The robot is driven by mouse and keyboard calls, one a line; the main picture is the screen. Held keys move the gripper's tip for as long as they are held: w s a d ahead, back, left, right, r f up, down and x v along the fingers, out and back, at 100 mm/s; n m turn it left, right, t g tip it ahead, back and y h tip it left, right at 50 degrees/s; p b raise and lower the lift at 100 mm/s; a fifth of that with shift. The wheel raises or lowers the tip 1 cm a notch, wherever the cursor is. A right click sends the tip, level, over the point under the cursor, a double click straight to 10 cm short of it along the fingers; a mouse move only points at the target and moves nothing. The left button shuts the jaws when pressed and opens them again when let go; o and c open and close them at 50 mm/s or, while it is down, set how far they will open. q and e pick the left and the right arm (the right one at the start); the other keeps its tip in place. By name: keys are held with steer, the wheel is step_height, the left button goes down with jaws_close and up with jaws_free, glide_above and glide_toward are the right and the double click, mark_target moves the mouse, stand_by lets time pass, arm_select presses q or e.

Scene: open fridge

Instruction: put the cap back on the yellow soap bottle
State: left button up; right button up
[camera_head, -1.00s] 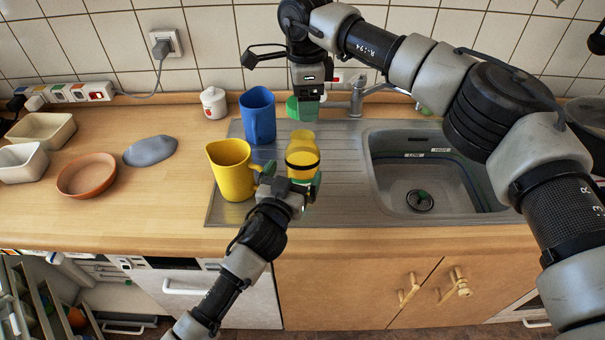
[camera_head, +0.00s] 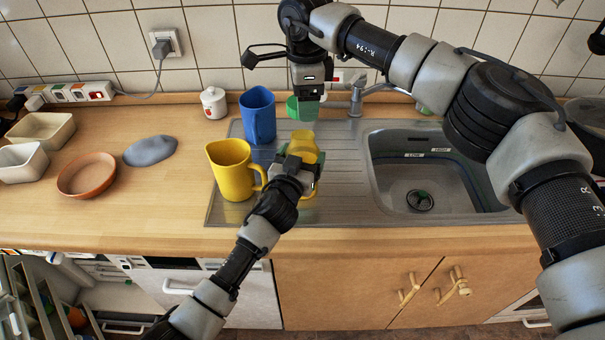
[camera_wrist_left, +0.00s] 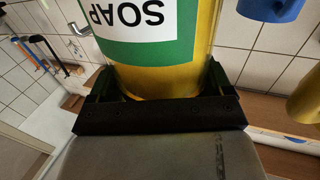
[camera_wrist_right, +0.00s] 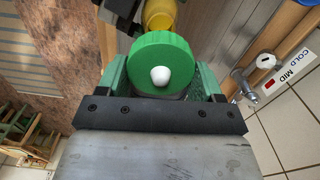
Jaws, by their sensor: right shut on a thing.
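The yellow soap bottle (camera_head: 303,140) stands upright on the ridged steel drainboard, its top uncapped. In the left wrist view the bottle (camera_wrist_left: 150,75) shows a green band and a white SOAP label. My left gripper (camera_head: 301,155) is around the bottle from the front, one finger on each side; I cannot tell whether they touch it. My right gripper (camera_wrist_right: 165,80) is shut on the green cap (camera_wrist_right: 150,52), which has a white nub. The cap (camera_head: 292,107) is held up behind the bottle, apart from it. The bottle's lower front is partly hidden by my left gripper.
A yellow jug (camera_head: 229,172) stands close left of the bottle, a blue jug (camera_head: 258,117) behind it. The sink basin (camera_head: 425,180) is to the right and the tap (camera_head: 357,95) behind. A terracotta dish (camera_head: 87,176) lies far left.

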mark_target(305, 135)
arm_select(q)
steer(key=c, duration=0.5)
arm_select(e)
steer(key=shift+f, duration=2.45)
steer(key=shift+f, duration=0.1)
steer(key=shift+f, duration=0.8)
steer(key=shift+f, duration=0.6)
